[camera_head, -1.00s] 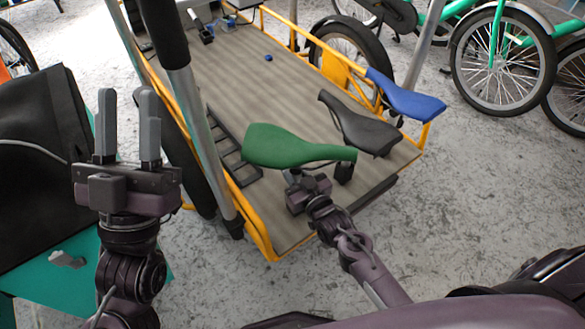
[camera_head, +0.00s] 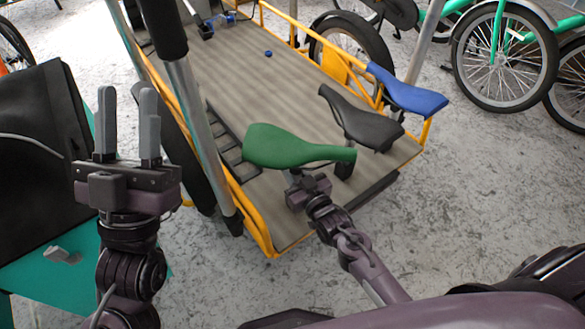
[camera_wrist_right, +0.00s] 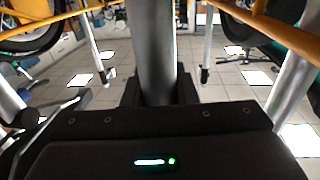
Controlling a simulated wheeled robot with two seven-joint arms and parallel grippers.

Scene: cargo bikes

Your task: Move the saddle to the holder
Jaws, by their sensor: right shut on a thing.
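A green saddle (camera_head: 290,147) sits over the near end of the cart bed in the head view. My right gripper (camera_head: 303,184) is just below it. In the right wrist view this gripper (camera_wrist_right: 158,95) is shut on the saddle's grey post (camera_wrist_right: 157,45), which stands upright between the jaws. A black saddle (camera_head: 355,118) and a blue saddle (camera_head: 405,92) are to its right, at the cart's end. My left gripper (camera_head: 127,122) is open and empty, at the left, fingers pointing up. I cannot tell which part is the holder.
The cart bed (camera_head: 265,85) has a yellow frame (camera_head: 262,238) and a black ladder-like rack (camera_head: 228,150) along its left side. A thick grey pole (camera_head: 200,130) rises at the left. A teal-and-black box (camera_head: 40,170) is far left. Grey floor is clear at the lower right.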

